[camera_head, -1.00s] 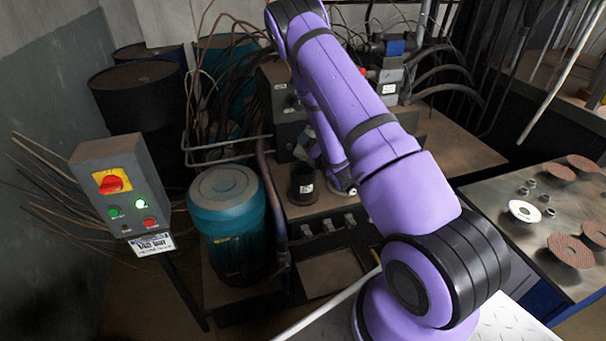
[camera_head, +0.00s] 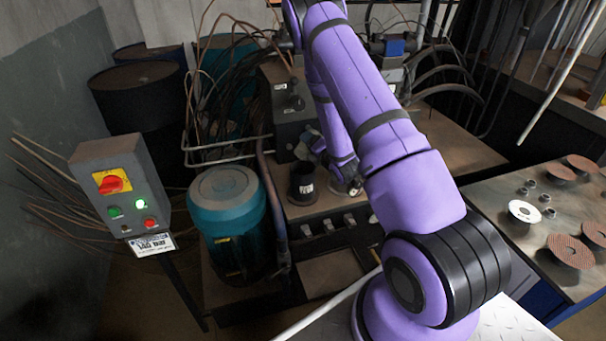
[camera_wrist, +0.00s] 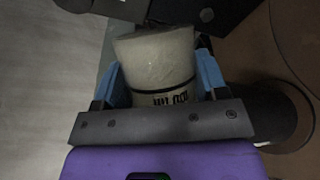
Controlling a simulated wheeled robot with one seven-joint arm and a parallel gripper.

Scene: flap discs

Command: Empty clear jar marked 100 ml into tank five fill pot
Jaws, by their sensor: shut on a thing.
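The clear jar (camera_wrist: 160,62) looks pale and cloudy in the wrist view. Its dark print, reading 100 ml, shows upside down there. My gripper (camera_wrist: 160,85) is shut on it, with a blue finger on each side. In the head view my gripper (camera_head: 318,146) is small, dim and partly hidden by my arm, so the jar's tilt is hard to tell. A black open pot with a white label (camera_head: 303,186) stands on the machine's bench, just in front of my gripper; its number is not readable. A dark round vessel (camera_wrist: 278,112) shows right of the jar in the wrist view.
A teal motor drum (camera_head: 228,215) stands left of the bench, with a bent pipe rail (camera_head: 228,145) behind it. A control box (camera_head: 122,190) is at the left. Hoses crowd the back. A table (camera_head: 490,205) with discs is at the right.

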